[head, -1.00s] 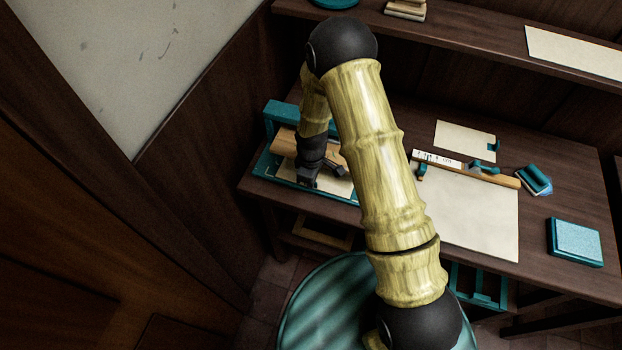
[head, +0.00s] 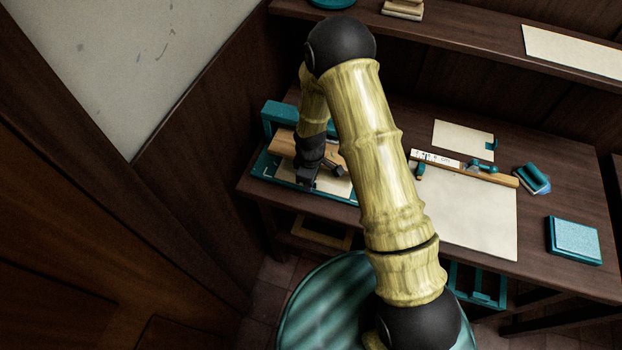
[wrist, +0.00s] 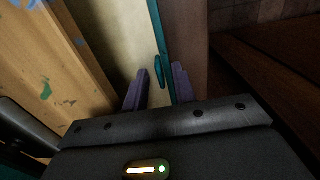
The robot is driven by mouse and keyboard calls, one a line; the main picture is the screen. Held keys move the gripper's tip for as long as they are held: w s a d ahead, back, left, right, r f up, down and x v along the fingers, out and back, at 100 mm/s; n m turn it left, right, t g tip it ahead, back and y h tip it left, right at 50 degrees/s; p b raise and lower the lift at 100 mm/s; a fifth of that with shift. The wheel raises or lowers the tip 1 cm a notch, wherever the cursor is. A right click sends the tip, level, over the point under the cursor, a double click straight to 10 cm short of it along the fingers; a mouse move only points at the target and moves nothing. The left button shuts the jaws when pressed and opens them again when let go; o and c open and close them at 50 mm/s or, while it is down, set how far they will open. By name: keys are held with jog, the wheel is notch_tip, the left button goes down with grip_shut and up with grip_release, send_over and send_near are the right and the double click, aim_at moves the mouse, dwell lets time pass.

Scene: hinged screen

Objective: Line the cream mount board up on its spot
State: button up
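A cream board (head: 328,183) lies flat on the teal base (head: 262,168) at the left end of the table. It also shows as a pale strip in the wrist view (wrist: 118,35), between a paint-marked wooden bar (wrist: 48,50) and the teal edge (wrist: 166,30). My gripper (head: 303,182) is low over the front part of this base and hides part of the board. In the wrist view its two fingers (wrist: 158,90) stand apart, with a small teal tab (wrist: 159,58) beyond and between them. Nothing is visibly held. Whether the fingers touch the board I cannot tell.
A larger cream sheet (head: 470,212) and a smaller one (head: 462,139) lie right of my arm. A wooden strip (head: 500,178), a teal-handled tool (head: 533,177) and a teal pad (head: 575,240) lie nearby. A teal round seat (head: 330,310) stands before the table.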

jog(key=shift+r+p, duration=2.3)
jog(key=shift+r, duration=1.25)
jog(key=shift+d+r, duration=0.25)
jog(key=shift+r, duration=0.1)
jog(key=s+d+r+m+t+b, duration=0.2)
jog(key=s+d+r+m+b, duration=0.4)
jog(key=s+d+r+m, duration=0.7)
notch_tip(320, 180, up, 3)
jog(key=shift+s+d+r+m+t+b, duration=0.1)
jog(key=shift+s+d+m+t+b, duration=0.25)
jog(key=shift+m, duration=0.15)
